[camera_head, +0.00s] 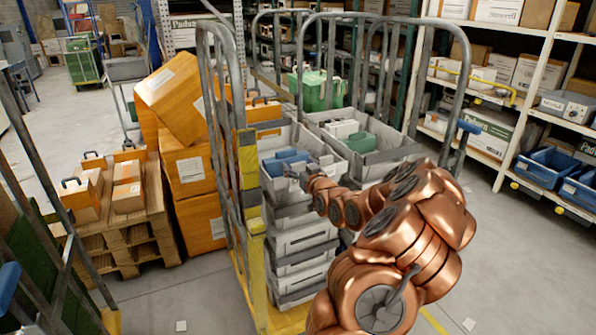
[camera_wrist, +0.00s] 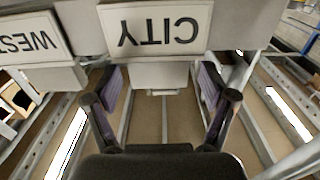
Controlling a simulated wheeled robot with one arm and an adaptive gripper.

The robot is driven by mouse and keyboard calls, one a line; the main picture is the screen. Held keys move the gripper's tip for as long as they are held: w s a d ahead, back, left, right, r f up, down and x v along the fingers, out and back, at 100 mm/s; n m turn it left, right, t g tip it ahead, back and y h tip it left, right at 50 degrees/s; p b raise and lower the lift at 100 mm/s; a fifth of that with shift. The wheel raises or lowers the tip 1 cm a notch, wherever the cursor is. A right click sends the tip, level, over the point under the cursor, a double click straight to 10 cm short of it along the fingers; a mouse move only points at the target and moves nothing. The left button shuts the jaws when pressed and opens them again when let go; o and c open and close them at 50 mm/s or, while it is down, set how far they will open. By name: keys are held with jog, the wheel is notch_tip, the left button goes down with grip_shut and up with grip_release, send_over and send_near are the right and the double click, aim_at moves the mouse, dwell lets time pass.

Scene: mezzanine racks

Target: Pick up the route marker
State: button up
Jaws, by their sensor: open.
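In the wrist view a light grey block with a white plate reading CITY (camera_wrist: 157,28), upside down, stands just ahead of my gripper (camera_wrist: 160,82). Its narrower lower part reaches between the open fingers, with gaps on both sides. A similar plate reading WEST (camera_wrist: 30,38) stands to its left. I cannot tell which is the route marker. In the head view my gripper (camera_head: 302,172) is over the near stacked grey crate (camera_head: 272,192), close to a blue item (camera_head: 287,160). The lettered plates cannot be made out there.
A caged trolley (camera_head: 245,160) surrounds the crates with upright metal bars. A second grey crate (camera_head: 378,160) beside it holds green and white items. Orange boxes (camera_head: 195,170) and a wooden pallet (camera_head: 120,235) stand left. Shelving (camera_head: 545,60) lines the right. Floor is clear in front.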

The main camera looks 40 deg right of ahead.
jog(key=shift+w+d, duration=0.1)
jog(key=shift+w, duration=0.05)
jog(key=c, duration=1.1)
